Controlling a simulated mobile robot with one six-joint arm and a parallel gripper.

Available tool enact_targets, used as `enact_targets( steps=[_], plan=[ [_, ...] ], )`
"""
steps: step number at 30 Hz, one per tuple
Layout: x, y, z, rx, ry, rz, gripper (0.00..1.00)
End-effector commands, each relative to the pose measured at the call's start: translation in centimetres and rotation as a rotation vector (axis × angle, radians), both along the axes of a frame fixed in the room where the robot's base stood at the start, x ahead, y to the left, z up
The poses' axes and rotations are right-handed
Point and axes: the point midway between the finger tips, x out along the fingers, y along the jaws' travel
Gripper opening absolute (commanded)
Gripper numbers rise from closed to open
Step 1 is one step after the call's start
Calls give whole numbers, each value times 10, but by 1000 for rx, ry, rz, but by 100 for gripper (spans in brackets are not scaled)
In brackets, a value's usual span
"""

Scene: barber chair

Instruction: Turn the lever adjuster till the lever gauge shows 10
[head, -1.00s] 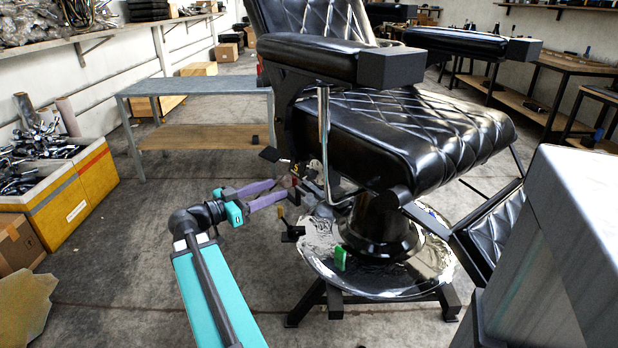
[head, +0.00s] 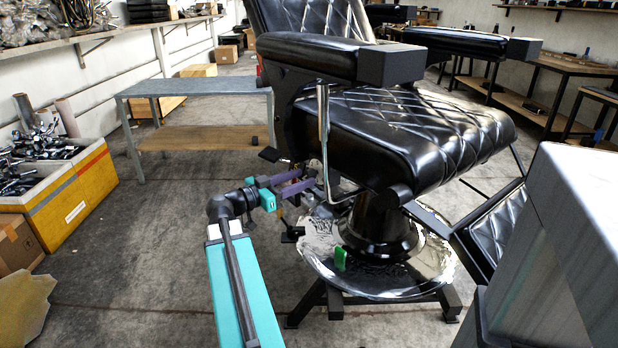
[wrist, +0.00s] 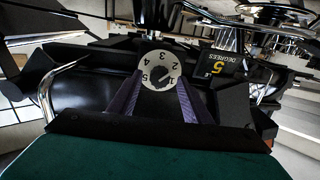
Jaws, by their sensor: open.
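The lever adjuster appears to be a round white dial (wrist: 160,69) with numbers 1 to 5 and a dark pointer mark in its middle. Beside it on the right, a black panel (wrist: 222,66) shows a yellow 5 and the word DEGREES; it appears to be the lever gauge. My gripper (wrist: 160,82) is open, with a purple finger on either side of the dial's lower part. I cannot tell whether the fingers touch it.
The black barber chair (head: 420,125) stands on a shiny round base (head: 375,278). A chrome lever (head: 323,130) rises close to my gripper. A grey bench (head: 195,88) stands behind, a yellow bin (head: 75,200) at left. A grey box-like block (head: 570,240) fills the right foreground.

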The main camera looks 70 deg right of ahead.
Motion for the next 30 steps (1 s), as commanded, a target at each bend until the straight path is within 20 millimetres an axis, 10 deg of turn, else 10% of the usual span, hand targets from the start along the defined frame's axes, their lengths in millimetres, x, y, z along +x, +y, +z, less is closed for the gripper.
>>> enact_targets(
  steps=[22, 30],
  plan=[
    [-21, -32, 0, 0, 0, 0, 44],
    [-21, -32, 0, 0, 0, 0, 4]
  ],
)
